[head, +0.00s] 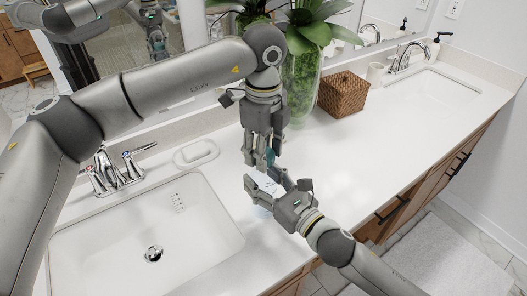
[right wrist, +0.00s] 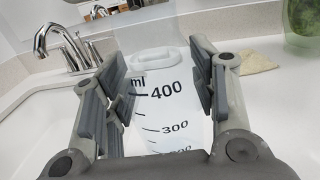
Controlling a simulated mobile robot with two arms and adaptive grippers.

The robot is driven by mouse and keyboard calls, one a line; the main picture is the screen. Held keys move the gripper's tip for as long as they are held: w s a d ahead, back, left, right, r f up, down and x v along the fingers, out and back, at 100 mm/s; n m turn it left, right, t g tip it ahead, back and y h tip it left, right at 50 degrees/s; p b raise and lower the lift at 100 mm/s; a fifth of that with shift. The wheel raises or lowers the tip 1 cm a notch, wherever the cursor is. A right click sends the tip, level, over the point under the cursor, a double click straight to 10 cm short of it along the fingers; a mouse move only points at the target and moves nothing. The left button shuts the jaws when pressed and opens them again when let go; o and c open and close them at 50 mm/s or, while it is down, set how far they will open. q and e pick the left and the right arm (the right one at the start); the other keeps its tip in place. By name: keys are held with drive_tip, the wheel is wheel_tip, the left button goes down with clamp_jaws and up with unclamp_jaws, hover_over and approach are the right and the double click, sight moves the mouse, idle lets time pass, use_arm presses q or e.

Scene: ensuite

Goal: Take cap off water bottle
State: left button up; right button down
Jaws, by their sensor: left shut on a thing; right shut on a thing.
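The clear water bottle (head: 264,198) stands on the white counter at the right of the near sink, mostly hidden by my grippers in the head view. In the right wrist view the bottle (right wrist: 160,112) shows dark volume marks and fills the space between the fingers. My right gripper (head: 266,184) is shut around its body from the front right. My left gripper (head: 260,158) points down from above and is shut at the bottle's top. A small teal patch, which looks like the cap (head: 270,157), shows between its fingers. Whether the cap is still seated is hidden.
The near sink (head: 215,215) with its faucet (head: 118,172) lies to the left. A white soap dish (head: 196,154) is behind it. A plant in a glass vase (head: 302,85) and a wicker basket (head: 343,94) stand at the back. The counter right of the grippers is clear.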

use_arm(q)
drive_tip(key=shift+r, duration=0.1)
drive_tip(key=shift+r, duration=1.95)
use_arm(e)
drive_tip(key=c, duration=0.5)
unclamp_jaws()
drive_tip(key=v, duration=1.2)
